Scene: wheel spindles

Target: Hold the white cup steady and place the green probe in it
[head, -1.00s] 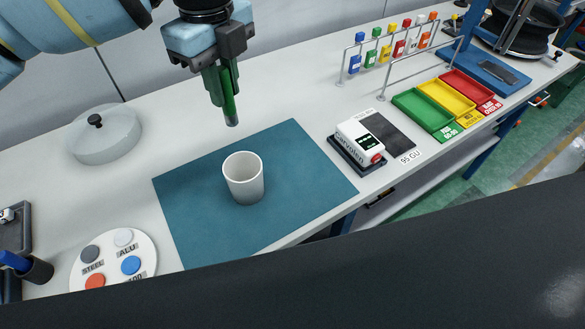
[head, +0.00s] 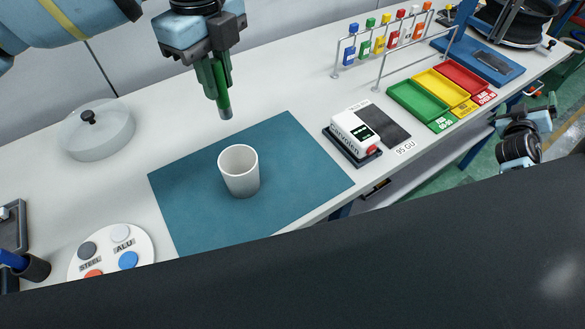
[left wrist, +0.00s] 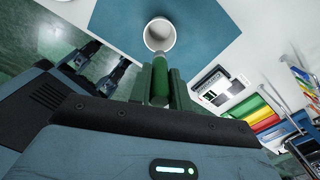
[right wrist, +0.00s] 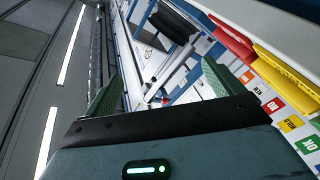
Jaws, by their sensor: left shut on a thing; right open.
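The white cup (head: 239,171) stands upright and empty on the blue-green mat (head: 300,150); it also shows in the left wrist view (left wrist: 160,35). My left gripper (head: 216,88) is shut on the green probe (head: 224,102), which points down with its grey tip free. The probe hangs above and behind the cup, apart from it. In the left wrist view the probe (left wrist: 160,82) lies between the fingers, its tip end toward the cup. My right gripper (right wrist: 160,82) is open and empty, off the table's front edge at the far right, away from the cup.
A white meter (head: 355,132) stands right of the mat. Green, yellow and red trays (head: 445,92) and a wire rack (head: 385,50) lie beyond it. A round disc with coloured buttons (head: 110,253) and a translucent lid (head: 97,128) are at left. The mat around the cup is clear.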

